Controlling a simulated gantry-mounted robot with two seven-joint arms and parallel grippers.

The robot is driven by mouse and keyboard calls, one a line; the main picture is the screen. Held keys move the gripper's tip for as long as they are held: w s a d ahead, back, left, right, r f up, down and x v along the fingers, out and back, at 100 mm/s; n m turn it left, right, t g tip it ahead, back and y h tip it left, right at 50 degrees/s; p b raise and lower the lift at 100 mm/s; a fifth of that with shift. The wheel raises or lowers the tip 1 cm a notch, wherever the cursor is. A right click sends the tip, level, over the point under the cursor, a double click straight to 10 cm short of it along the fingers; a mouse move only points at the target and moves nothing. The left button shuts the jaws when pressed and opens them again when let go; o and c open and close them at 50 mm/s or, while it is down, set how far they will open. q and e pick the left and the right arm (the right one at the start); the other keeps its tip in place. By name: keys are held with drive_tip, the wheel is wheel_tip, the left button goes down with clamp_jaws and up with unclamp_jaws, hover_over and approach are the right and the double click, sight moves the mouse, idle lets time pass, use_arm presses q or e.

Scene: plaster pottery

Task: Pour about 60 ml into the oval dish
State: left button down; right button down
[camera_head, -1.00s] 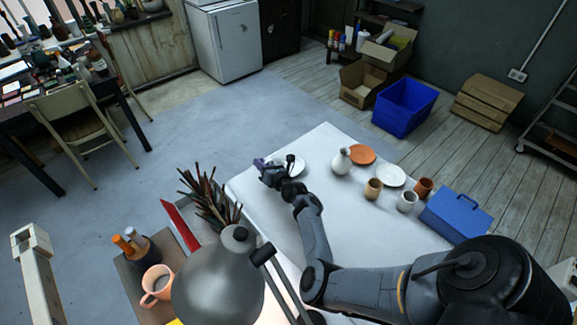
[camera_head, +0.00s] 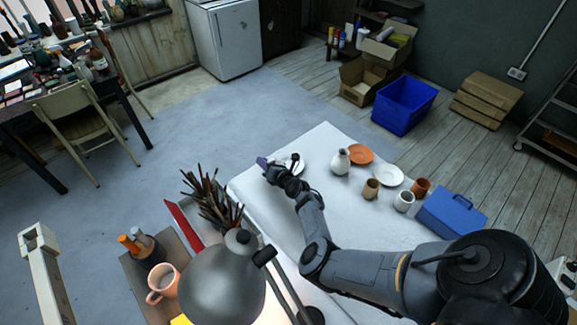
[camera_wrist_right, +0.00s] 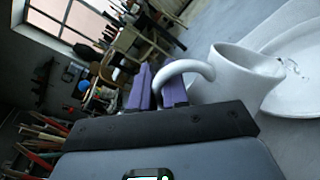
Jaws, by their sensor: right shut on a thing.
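The oval dish (camera_head: 300,168) is white and lies near the far left part of the white table; my right gripper hides part of it. In the right wrist view the dish (camera_wrist_right: 300,97) is at the right edge, with small clear glints inside. A white jug (camera_wrist_right: 240,75) with a curved handle is beside the dish, its mouth end towards it. My right gripper (camera_head: 264,163) has purple fingers (camera_wrist_right: 160,88) shut on the jug's handle. The jug looks tilted; its contents are hidden. I cannot tell whether liquid is flowing. My left gripper is not in view.
On the table (camera_head: 350,222) stand a white vase (camera_head: 340,162), an orange plate (camera_head: 360,154), a white plate (camera_head: 389,175), several cups and a blue toolbox (camera_head: 451,212). A brush bundle (camera_head: 213,202) and a grey lamp (camera_head: 222,285) stand near my right arm.

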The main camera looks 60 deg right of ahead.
drive_tip(key=shift+d+r, duration=0.1)
idle(0.3)
drive_tip(key=shift+d+m+p, duration=0.1)
drive_tip(key=shift+m+p, duration=0.3)
drive_tip(key=shift+p, duration=0.1)
drive_tip(key=shift+d+r+p, duration=0.1)
drive_tip(key=shift+d+p, duration=0.1)
drive_tip(key=shift+p, duration=0.2)
idle(0.5)
drive_tip(key=shift+s+d+m+p, duration=0.1)
drive_tip(key=shift+d+m+p, duration=0.15)
drive_tip(key=shift+m, duration=0.25)
